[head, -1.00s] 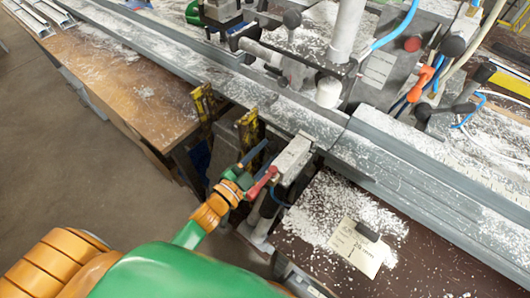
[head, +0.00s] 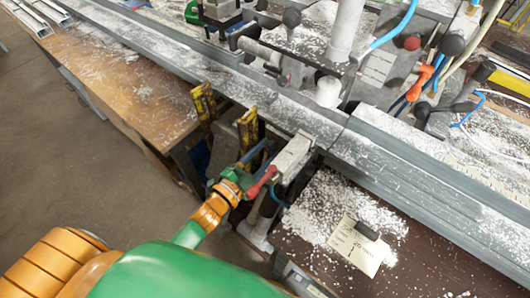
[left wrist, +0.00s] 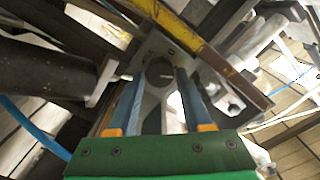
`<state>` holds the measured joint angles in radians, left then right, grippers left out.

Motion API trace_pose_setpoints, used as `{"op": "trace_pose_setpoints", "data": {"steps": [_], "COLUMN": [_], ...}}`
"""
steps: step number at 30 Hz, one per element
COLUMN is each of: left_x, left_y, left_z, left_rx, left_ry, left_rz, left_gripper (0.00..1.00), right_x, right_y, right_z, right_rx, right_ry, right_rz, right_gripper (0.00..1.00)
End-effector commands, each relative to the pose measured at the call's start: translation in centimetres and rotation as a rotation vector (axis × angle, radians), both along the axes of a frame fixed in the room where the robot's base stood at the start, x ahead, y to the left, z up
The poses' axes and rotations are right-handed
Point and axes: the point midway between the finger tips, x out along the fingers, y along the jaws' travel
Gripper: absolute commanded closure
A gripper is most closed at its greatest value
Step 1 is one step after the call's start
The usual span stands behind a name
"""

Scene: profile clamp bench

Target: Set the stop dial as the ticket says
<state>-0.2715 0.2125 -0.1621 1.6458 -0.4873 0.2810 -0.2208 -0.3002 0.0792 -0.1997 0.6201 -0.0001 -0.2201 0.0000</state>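The paper ticket (head: 358,249) lies on the brown bench top at the lower right, under a small black block. Its print is small; I make out what looks like "20". My left gripper (head: 266,172) is at the grey clamp bracket by the bench's front edge, next to a red lever (head: 262,183). In the left wrist view its two blue fingers (left wrist: 160,97) stand apart. A round dark face (left wrist: 160,72) in a grey plate shows between and beyond the fingertips; it may be the stop dial. I see no finger contact, and no scale is readable. My right gripper is not in view.
A long grey profile rail (head: 310,122) crosses the bench. Yellow clamp jaws (head: 248,130) stand close behind my left gripper. A machine with a grey column (head: 346,30) and blue hoses stands at the back. White chips cover the bench. The floor at the left is clear.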

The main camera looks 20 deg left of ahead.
Motion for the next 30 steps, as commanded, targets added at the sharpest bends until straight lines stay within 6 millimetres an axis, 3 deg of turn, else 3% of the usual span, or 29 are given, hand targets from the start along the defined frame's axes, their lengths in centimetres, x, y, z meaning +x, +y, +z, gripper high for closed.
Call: {"op": "trace_pose_setpoints", "data": {"steps": [9,20,30], "left_x": [-0.1,-6.1,-6.7], "left_y": [0.0,2.2,2.4], "left_z": [0.0,-0.2,0.0], "left_rx": [0.000,0.000,0.000], "left_ry": [-0.001,0.002,-0.001], "left_rz": [-0.001,-0.001,-0.001], "left_gripper": [0.41,0.41,0.41], "right_x": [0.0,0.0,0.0], "right_y": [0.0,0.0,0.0], "right_z": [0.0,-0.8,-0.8], "right_rx": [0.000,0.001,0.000], "right_ry": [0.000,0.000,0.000], "right_rz": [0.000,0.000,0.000], "right_gripper": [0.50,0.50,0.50]}}
